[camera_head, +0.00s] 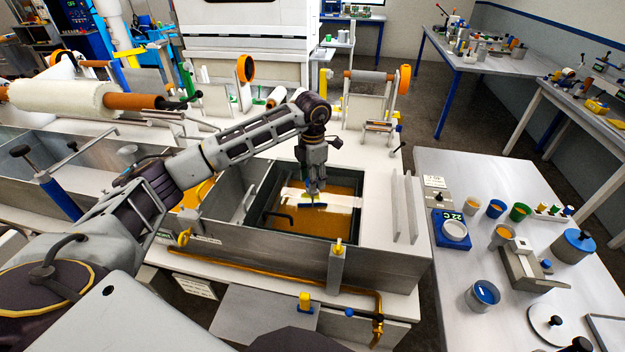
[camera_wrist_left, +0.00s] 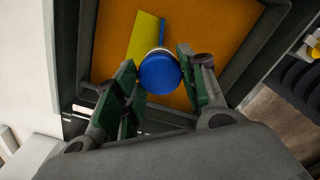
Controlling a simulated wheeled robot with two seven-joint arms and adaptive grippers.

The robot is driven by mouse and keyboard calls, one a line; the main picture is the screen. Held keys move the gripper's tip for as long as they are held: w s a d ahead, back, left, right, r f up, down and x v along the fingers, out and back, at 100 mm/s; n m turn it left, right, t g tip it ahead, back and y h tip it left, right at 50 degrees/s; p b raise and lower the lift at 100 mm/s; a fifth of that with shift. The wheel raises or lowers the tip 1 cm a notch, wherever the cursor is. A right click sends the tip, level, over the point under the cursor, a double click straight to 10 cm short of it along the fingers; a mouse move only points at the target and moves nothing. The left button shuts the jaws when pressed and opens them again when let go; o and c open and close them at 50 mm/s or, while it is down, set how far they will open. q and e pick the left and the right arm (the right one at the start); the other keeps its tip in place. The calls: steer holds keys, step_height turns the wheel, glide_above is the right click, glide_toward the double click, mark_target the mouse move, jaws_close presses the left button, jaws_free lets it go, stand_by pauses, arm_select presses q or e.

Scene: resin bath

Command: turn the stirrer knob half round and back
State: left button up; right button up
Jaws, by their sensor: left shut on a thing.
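The stirrer knob is a round blue cap (camera_wrist_left: 160,73) seen from above in the left wrist view, between the two green-padded fingers. My left gripper (camera_wrist_left: 157,82) is shut on it; the exact contact of the pads is hard to see. A yellow flat piece (camera_wrist_left: 143,36) and a thin blue bar show beyond the knob, over the orange resin (camera_wrist_left: 205,35). My right gripper is not in view.
The bath's metal walls surround the gripper closely. Upright plates (camera_head: 404,210) stand to its right. A side table (camera_head: 455,290) holds several cups, a blue scale (camera_head: 452,230) and a blue-lidded pot (camera_head: 572,246). A roll (camera_head: 60,97) lies over the left tank.

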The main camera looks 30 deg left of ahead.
arm_select(q)
steer(key=n+b, duration=0.1)
steer(key=n, duration=0.2)
steer(key=shift+n, duration=0.3)
steer(key=n+b, duration=0.1)
steer(key=n, duration=0.3)
steer(key=shift+r+n, duration=0.1)
steer(key=shift+n, duration=0.2)
steer(key=n+b, duration=0.1)
steer(key=n, duration=0.2)
steer(key=shift+w+n, duration=0.1)
steer(key=shift+n, duration=0.3)
steer(key=n, duration=1.5)
steer(key=shift+r+n, duration=0.1)
steer(key=shift+n, duration=0.3)
steer(key=shift+n+p, duration=0.35)
steer(key=shift+n, duration=1.55)
